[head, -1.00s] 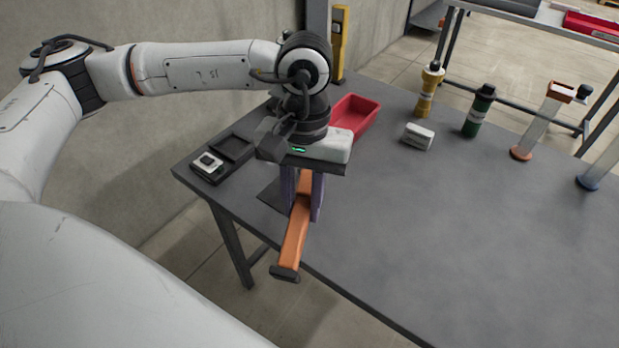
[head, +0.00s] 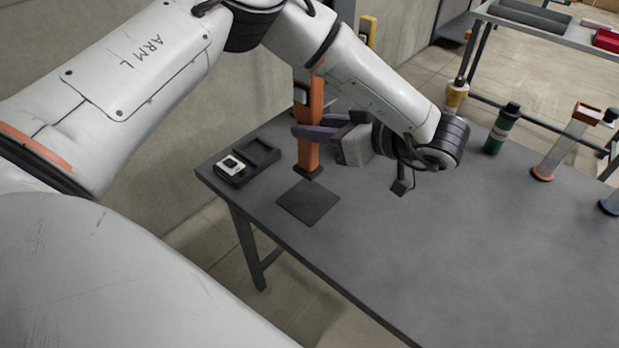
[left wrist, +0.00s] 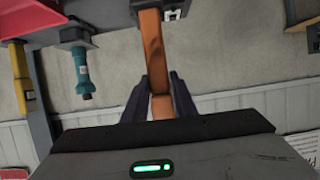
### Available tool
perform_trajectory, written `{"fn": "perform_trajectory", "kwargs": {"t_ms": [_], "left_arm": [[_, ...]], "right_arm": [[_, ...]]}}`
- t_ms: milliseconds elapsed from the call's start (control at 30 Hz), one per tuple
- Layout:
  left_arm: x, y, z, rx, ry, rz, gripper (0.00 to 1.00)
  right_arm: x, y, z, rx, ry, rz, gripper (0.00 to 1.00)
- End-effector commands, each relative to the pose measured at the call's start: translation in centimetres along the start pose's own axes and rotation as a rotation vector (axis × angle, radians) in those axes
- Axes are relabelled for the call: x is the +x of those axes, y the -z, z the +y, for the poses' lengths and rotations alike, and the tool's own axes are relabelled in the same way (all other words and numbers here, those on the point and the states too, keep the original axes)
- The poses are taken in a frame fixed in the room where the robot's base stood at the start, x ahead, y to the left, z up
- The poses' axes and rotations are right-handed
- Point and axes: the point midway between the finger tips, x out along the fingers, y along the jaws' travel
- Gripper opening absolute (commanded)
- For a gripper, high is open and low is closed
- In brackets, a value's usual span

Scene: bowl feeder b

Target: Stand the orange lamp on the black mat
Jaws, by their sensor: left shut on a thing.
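The orange lamp (head: 309,155) is upright in the head view, with a dark foot at its lower end. My left gripper (head: 313,132) reaches it from the right and is shut around its middle. The lamp's foot shows just behind the black mat (head: 308,203), near its far corner; I cannot tell whether it touches the table. The mat lies flat and bare near the table's left front edge. In the left wrist view the lamp's orange body (left wrist: 152,45) runs between the two dark fingers (left wrist: 160,103). My right gripper is not in view.
A black tray (head: 262,153) and a small white-topped device (head: 232,165) are left of the mat. A green bottle (head: 502,128), a yellow bottle (head: 456,95) and a clear, orange-ended item (head: 565,145) stand at the back right. The table's middle and front right are clear.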

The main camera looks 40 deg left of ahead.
Motion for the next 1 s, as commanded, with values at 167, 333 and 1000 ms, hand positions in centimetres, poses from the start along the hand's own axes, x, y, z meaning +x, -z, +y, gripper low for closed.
{"fn": "perform_trajectory", "kwargs": {"t_ms": [167, 333, 1000], "left_arm": [[1.3, -3.3, -0.1, 0.006, 0.004, 0.001, 0.0], [1.9, -4.8, 0.0, 0.004, 0.002, 0.0, 0.0], [3.5, -8.8, 0.1, 0.003, 0.0, 0.0, 0.0]], "right_arm": [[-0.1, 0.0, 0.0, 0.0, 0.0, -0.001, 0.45], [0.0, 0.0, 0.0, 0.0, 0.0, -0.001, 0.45], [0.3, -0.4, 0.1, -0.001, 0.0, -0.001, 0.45]]}}
